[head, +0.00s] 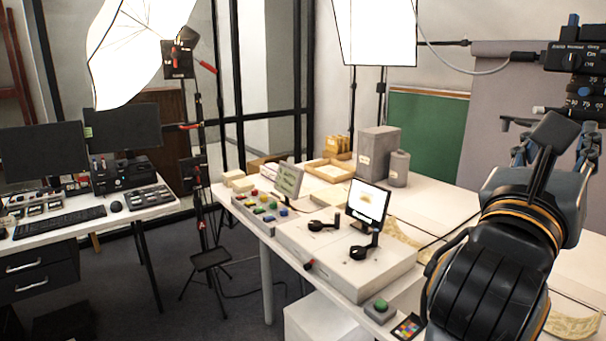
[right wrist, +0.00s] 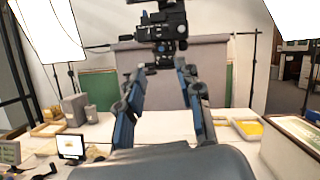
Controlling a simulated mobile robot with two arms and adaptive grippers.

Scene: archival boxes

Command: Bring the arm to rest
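My right arm rises at the right side of the head view, its dark wrist in the foreground. My right gripper (right wrist: 160,84) shows in the right wrist view with its two blue-and-black fingers apart and nothing between them. It is raised above the table, in front of the overhead camera (right wrist: 165,28). In the head view the gripper is mostly hidden behind the wrist, with only bits of blue finger showing. My left arm and left gripper are not in view.
The white table (head: 440,205) bears a copy stand with a small screen (head: 368,200), a grey box (head: 378,152), a canister (head: 399,168) and trays. An overhead camera (head: 580,70) hangs close to my right gripper. A computer desk (head: 150,208) and softbox lights (head: 375,30) stand around.

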